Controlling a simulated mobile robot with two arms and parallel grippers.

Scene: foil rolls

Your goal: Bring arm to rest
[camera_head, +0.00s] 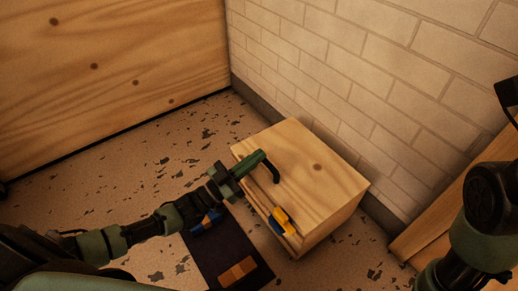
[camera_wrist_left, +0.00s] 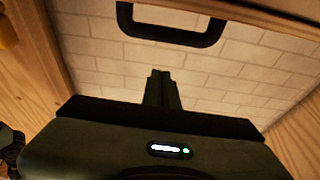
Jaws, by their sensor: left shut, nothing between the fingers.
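My left gripper (camera_head: 259,157) reaches in from the left in the head view, over the front edge of a wooden box (camera_head: 320,180). Its fingers are shut with nothing between them; they also show closed together in the left wrist view (camera_wrist_left: 161,75). A dark curved handle (camera_head: 273,172) shows beside the fingertips in the head view. In the left wrist view the black handle (camera_wrist_left: 172,42) is ahead of the fingers, with a gap in the picture between them. My right arm stands at the right edge of the head view; its gripper is out of view.
A yellow and blue item (camera_head: 283,221) is at the box's front edge. A dark mat (camera_head: 215,256) on the speckled floor holds an orange-brown block (camera_head: 238,271) and a blue-orange item (camera_head: 207,221). A brick wall (camera_head: 350,75) and wooden panel (camera_head: 100,75) bound the space behind.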

